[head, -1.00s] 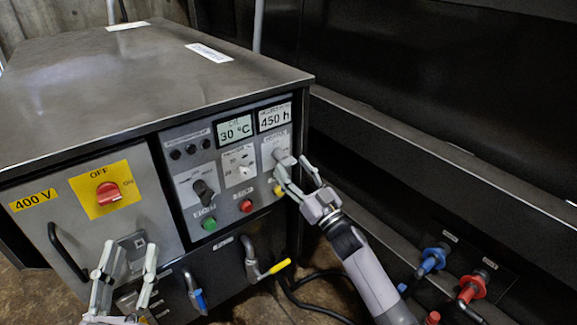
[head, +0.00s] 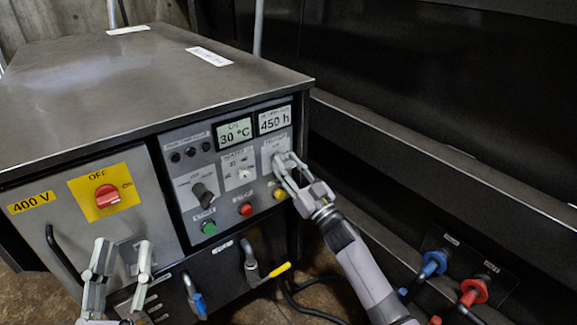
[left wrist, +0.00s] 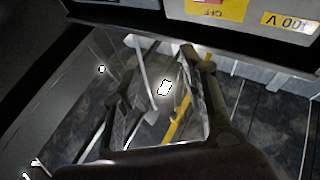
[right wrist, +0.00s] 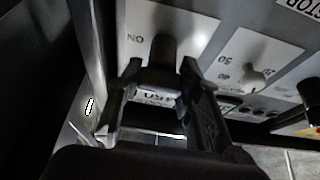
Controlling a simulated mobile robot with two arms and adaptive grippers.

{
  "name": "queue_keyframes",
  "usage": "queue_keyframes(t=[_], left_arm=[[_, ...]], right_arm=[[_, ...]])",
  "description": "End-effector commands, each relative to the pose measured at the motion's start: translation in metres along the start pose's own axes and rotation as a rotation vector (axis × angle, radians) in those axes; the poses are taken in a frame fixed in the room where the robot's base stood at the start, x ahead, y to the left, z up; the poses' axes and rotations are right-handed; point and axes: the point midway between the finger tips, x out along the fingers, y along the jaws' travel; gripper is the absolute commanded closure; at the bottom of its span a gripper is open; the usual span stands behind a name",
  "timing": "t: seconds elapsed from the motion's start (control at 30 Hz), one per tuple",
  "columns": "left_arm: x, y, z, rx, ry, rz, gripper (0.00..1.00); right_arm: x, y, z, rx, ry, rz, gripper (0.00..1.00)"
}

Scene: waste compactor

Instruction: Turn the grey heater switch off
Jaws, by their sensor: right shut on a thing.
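The heater switch is a grey knob (right wrist: 163,52) on a light plate with ON printed beside it in the right wrist view. In the head view it sits at the right of the control panel (head: 222,165), under the 450 h display, mostly hidden by my right gripper (head: 285,159). In the right wrist view my right gripper (right wrist: 160,78) has its fingertips on both sides of the knob and is shut on it. My left gripper (head: 124,250) is open and empty in front of the cabinet's lower left; it also shows in the left wrist view (left wrist: 165,75).
A red main switch (head: 107,195) is on a yellow plate. Valves with blue (head: 200,304) and yellow (head: 280,269) handles stick out below.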

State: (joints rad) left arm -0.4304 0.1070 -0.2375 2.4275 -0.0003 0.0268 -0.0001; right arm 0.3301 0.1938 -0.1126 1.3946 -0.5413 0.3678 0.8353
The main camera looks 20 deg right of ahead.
Motion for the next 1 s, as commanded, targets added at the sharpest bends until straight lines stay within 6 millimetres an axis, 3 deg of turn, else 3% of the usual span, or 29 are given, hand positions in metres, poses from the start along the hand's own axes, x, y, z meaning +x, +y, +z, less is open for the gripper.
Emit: queue_keyframes(t=[0.3,0.67,1.0], left_arm=[[0.0,0.0,0.0,0.0,0.0,0.0,0.6],[0.001,-0.001,0.004,0.001,-0.027,-0.001,0.6],[-0.005,-0.006,0.035,0.008,-0.207,-0.012,0.6]], right_arm=[[0.0,0.0,0.0,0.0,0.0,0.0,0.95],[0.0,0.001,0.0,-0.064,-0.001,-0.027,0.95],[0.0,0.001,-0.001,-0.304,-0.002,-0.127,0.95]])
